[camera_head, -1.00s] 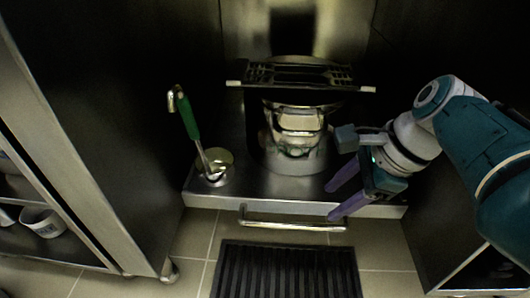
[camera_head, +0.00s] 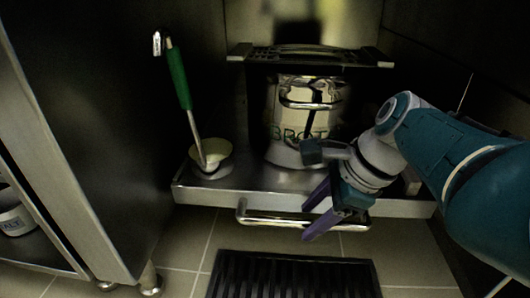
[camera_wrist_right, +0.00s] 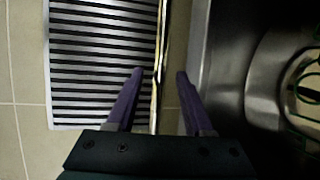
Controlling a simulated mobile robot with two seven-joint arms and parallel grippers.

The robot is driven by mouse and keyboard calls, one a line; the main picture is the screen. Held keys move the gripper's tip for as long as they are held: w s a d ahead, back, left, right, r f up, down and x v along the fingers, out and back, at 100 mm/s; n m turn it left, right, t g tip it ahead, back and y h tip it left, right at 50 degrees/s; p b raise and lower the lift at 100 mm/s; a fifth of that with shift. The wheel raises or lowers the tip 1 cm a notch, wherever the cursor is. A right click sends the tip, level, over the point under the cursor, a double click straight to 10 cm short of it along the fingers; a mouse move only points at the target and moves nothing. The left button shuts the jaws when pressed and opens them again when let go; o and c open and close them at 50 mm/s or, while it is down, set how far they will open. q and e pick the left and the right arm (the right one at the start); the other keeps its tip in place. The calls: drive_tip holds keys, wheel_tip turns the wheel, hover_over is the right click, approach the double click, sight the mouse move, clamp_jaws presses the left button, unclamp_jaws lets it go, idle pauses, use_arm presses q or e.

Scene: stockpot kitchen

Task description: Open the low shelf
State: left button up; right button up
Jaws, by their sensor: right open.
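The low shelf (camera_head: 250,190) is a steel slab close to the floor, with a horizontal bar handle (camera_head: 265,219) along its front. My right gripper (camera_head: 310,213) is open near the right half of the handle. In the right wrist view, the open purple fingers (camera_wrist_right: 160,75) lie on either side of the handle bar (camera_wrist_right: 158,50), which runs lengthwise between them. I cannot tell whether a finger touches it. My left gripper is not in view.
A pot marked BROTH (camera_head: 298,135) and a cup (camera_head: 211,156) with a green-handled ladle (camera_head: 179,80) stand on the shelf. A black slatted mat (camera_head: 292,275) lies on the tiled floor in front. A steel rack (camera_head: 60,160) stands at left; a dark wall is at right.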

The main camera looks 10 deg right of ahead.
drive_tip(key=shift+f, duration=0.1)
clamp_jaws()
idle(0.4)
idle(1.1)
